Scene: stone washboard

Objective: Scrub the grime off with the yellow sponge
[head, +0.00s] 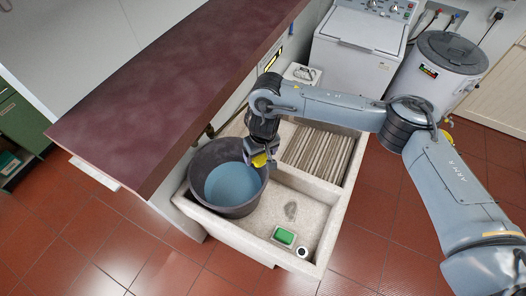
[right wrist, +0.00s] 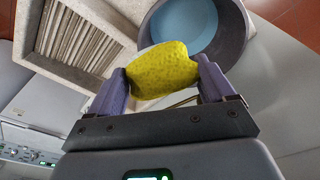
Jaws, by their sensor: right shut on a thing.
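The yellow sponge (head: 259,160) is in my right gripper (head: 263,150), held over the right rim of a dark bucket. The right wrist view shows the sponge (right wrist: 163,70) squeezed between the two purple-grey fingers of the same gripper (right wrist: 165,77). My left gripper is not in view.
The dark bucket (head: 196,178) holds blue water (head: 232,184) and stands in the sink's left part. A green block (head: 284,236) in a white dish and a small round white-rimmed item (head: 302,252) sit near the front. The ribbed washboard (head: 318,153) is behind. A maroon counter (head: 175,90) overhangs the left.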

